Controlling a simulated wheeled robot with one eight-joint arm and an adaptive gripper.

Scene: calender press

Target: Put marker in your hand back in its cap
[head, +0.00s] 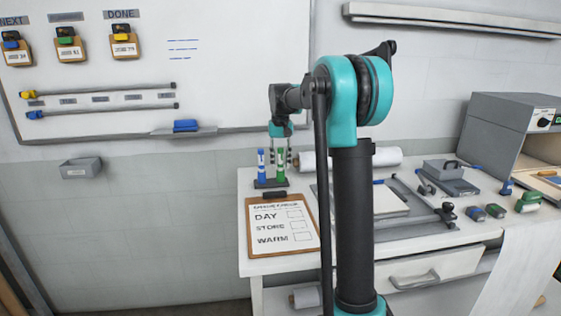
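My gripper (281,162) points down over a small dark stand (271,184) at the back left of the white table. A green marker (281,173) is upright between the fingers, which lie close on both sides of it. Its lower end is at the stand; whether it sits in its cap is too small to tell. A blue marker (261,165) stands upright in the same stand, just left of my gripper.
A clipboard (282,226) marked DAY, STORE, WARM lies in front of the stand. A white roll (345,159) lies behind and to the right. A grey tray (451,179), small blocks and a grey machine (505,130) occupy the right side. A whiteboard hangs behind.

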